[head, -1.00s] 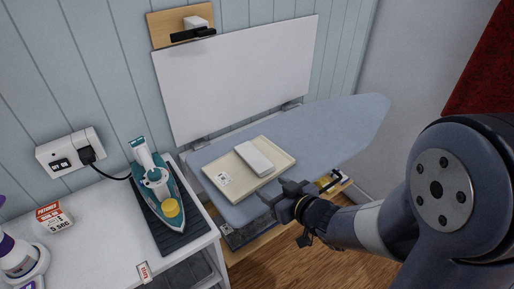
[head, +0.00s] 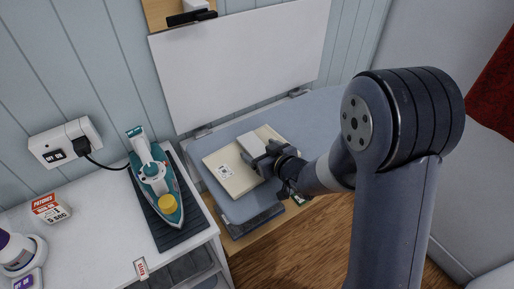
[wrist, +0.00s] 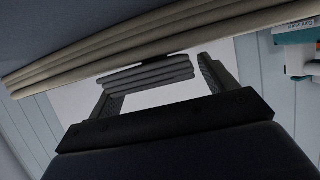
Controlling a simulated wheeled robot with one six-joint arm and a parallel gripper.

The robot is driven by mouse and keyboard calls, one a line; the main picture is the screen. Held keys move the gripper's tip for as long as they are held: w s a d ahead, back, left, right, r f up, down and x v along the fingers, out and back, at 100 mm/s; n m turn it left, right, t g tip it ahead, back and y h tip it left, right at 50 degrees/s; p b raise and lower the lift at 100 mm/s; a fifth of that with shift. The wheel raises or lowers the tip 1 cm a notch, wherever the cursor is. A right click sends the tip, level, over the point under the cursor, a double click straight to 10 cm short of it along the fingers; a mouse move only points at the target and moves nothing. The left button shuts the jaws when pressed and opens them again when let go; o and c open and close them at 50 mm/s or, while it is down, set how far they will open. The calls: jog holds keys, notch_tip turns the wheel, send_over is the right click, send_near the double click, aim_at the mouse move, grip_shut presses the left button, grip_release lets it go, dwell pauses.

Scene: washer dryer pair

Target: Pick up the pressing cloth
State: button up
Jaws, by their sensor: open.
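In the wrist view the picture is inverted. The small cloth's layered edge (wrist: 150,77) shows between my two fingers (wrist: 158,82), and the cream piece's layers (wrist: 100,62) cross above. I cannot tell whether the fingers touch the cloth.
A teal iron (head: 155,182) stands on a dark mat (head: 182,228) on the white counter (head: 110,225) at left. A wall outlet (head: 65,142) with a plugged cord is behind. A white panel (head: 245,60) rises behind the board. The board's far right is clear.

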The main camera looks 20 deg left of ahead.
jog(key=c, duration=1.1)
jog(key=shift+o, duration=0.2)
